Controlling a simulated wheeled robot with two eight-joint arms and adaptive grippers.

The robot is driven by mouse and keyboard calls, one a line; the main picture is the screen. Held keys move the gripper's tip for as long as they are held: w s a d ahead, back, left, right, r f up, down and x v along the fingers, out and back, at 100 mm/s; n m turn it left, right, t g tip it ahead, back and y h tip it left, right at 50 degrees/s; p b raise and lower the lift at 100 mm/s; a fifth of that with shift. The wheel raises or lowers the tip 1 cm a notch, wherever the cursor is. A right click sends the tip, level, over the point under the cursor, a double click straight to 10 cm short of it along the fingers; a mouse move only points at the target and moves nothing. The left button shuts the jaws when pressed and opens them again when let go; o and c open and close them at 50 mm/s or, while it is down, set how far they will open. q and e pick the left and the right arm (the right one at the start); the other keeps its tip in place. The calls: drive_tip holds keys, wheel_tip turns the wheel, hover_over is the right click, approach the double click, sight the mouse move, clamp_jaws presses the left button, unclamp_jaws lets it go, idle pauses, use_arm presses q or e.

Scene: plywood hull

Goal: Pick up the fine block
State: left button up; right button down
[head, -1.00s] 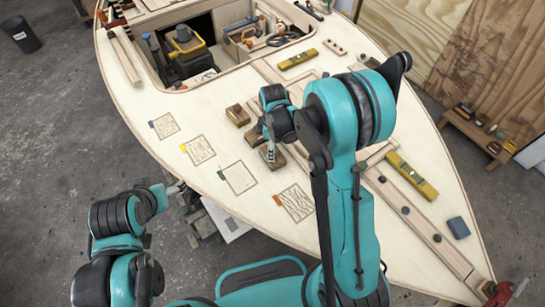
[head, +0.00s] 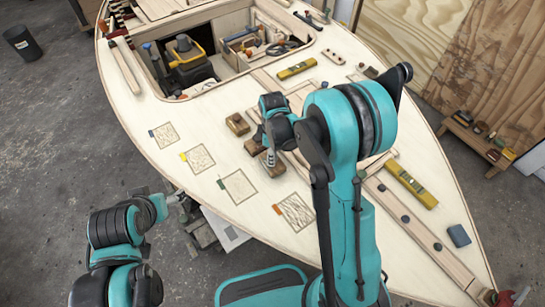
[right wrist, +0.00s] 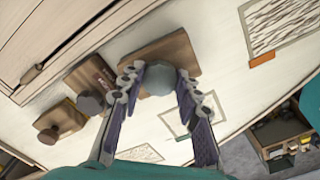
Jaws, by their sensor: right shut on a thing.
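Any label naming the fine block is not legible. My left gripper (head: 178,197) is off the hull's left edge, too small to read.
Square outlined patches (head: 238,185) with coloured tabs line the deck's near left. A yellow level (head: 411,184) and a wooden strip with dark knobs (head: 420,228) lie to the right. A cockpit opening (head: 180,65) with tools is behind. A low shelf (head: 478,138) stands at far right.

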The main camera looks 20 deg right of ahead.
drive_tip(key=r, duration=0.2)
drive_tip(key=r+p, duration=0.1)
drive_tip(key=shift+s+d+r, duration=0.1)
drive_tip(key=shift+s+r, duration=0.15)
drive_tip(key=shift+s, duration=0.05)
drive_tip(key=s+d+r+p, duration=0.2)
drive_tip(key=s+r, duration=0.4)
drive_tip(key=s, duration=0.4)
drive_tip(key=shift+s+d+p, duration=0.3)
drive_tip(key=shift+d, duration=0.45)
drive_tip(key=shift+r, duration=0.1)
